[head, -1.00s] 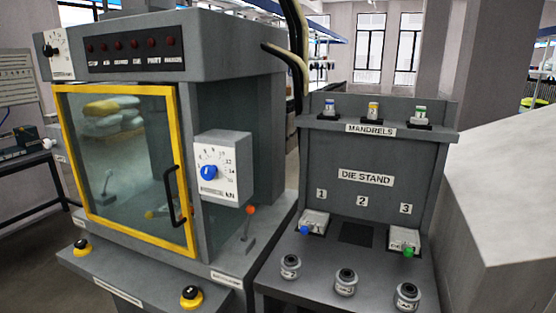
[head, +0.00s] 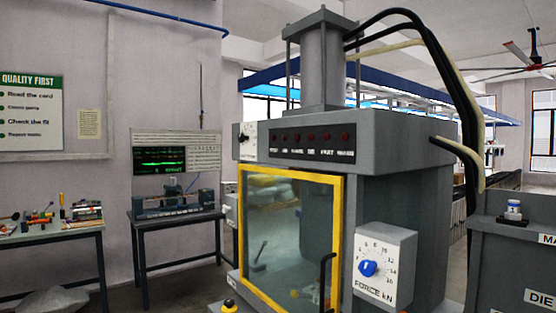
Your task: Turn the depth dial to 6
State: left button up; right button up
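The press (head: 410,165) fills the right half of the head view. A small white dial plate with a black knob (head: 246,138) sits at the upper left corner of its front. Its label and numbers are too small to read, so I cannot tell whether it is the depth dial or where it points. A larger white dial box (head: 391,250) labelled FORCE kN is on the press's right front, with a blue knob (head: 368,268) and printed numbers. Neither of my grippers is in view.
The press's yellow-framed glass door (head: 341,225) is shut, with a black handle (head: 326,280). Black hoses (head: 455,75) hang at the right beside the partly visible die stand (head: 490,265). Benches (head: 50,240) stand at the left. Open floor (head: 185,295) lies between them and the press.

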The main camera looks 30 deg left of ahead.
aim_at(242, 137)
jog(key=u, duration=1.8)
jog(key=k, duration=0.65)
jog(key=u, duration=0.5)
jog(key=i, duration=1.05)
jog(key=z, duration=0.8)
jog(key=i, duration=0.8)
jog(key=z, duration=0.85)
